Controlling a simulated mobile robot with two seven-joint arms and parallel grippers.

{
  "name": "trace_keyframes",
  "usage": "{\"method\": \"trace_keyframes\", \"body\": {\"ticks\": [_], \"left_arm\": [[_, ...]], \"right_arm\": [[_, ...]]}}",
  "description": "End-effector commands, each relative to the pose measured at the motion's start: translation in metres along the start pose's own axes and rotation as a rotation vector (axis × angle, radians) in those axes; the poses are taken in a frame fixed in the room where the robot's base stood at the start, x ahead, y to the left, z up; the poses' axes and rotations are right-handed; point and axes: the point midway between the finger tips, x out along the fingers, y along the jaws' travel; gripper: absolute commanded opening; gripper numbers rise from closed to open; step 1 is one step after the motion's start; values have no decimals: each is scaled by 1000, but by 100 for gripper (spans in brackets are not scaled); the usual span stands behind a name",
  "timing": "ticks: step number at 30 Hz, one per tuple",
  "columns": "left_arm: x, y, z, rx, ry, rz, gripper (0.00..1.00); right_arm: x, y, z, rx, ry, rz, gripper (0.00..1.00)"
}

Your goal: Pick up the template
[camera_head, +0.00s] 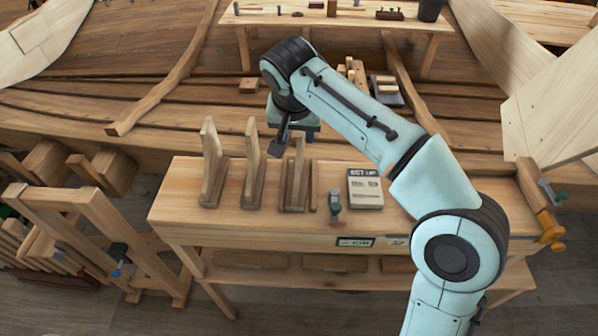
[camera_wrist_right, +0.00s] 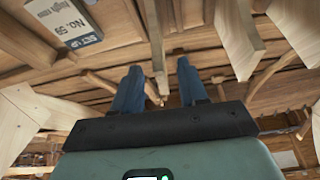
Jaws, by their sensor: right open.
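Several thin upright wooden templates stand in wooden bases on the workbench: a left one (camera_head: 211,150), a middle one (camera_head: 252,155) and a right one (camera_head: 299,172). I cannot tell which is the task's template. My right gripper (camera_head: 279,145) is above the bench, near the tops of the middle and right ones, and partly covers the right one. In the right wrist view its two blue fingers (camera_wrist_right: 158,72) are apart, with a narrow wooden piece (camera_wrist_right: 157,42) seen beyond the gap. Nothing is visibly held. My left gripper is out of view.
Wooden frames (camera_head: 95,230) stand at the left. Hull planks lie behind.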

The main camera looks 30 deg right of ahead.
Motion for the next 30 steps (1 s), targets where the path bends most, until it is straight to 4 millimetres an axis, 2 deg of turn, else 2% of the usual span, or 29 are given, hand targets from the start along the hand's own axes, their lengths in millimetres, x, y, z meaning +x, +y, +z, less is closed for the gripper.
{"method": "trace_keyframes", "body": {"ticks": [1, 6, 14, 16, 18, 19, 30], "left_arm": [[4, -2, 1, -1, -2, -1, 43], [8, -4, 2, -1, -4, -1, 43], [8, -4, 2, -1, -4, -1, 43], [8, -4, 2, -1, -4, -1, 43], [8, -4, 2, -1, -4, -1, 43], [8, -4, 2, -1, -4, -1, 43], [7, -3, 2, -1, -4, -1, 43]], "right_arm": [[12, 2, 2, 0, -4, 5, 43], [31, 2, 2, -1, -3, 2, 43], [34, 1, 2, -1, -1, 0, 43], [34, 1, 2, 0, -1, 0, 26], [34, 1, 2, 0, -1, 0, 4], [34, 1, 2, 0, -1, 0, 0], [32, 1, 1, 0, 0, -1, 0]]}}
